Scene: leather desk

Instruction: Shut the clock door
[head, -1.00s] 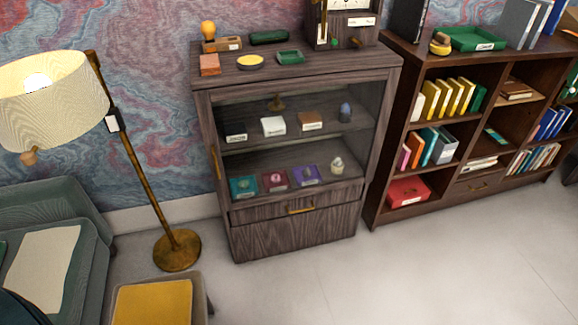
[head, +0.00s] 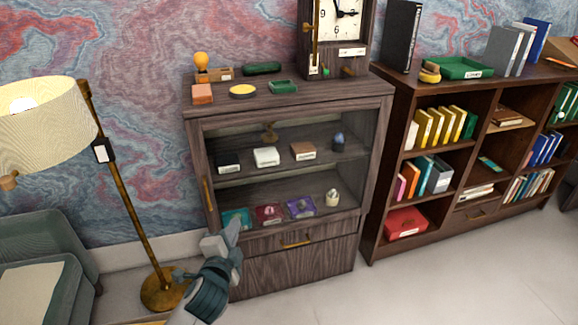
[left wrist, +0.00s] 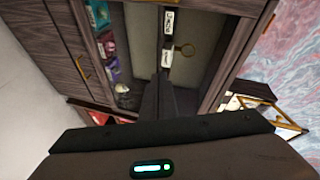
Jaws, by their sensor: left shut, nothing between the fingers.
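The dark wood clock (head: 362,38) stands on the cabinet top, with a white dial (head: 346,20). Its door (head: 314,35) shows as a narrow upright strip with a brass pull at the dial's left side. It appears to stand open, seen nearly edge-on; how far I cannot tell. My left gripper (head: 234,228) is shut and empty, in front of the cabinet's lower left, well below and left of the clock. In the left wrist view its dark fingers (left wrist: 157,95) are together, pointing toward the cabinet.
The cabinet (head: 288,106) has filled shelves behind its front and a drawer below. Small items, including an orange block (head: 202,94) and a green tray (head: 283,87), lie on its top left of the clock. A floor lamp (head: 40,125) stands left, a bookcase (head: 465,160) right.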

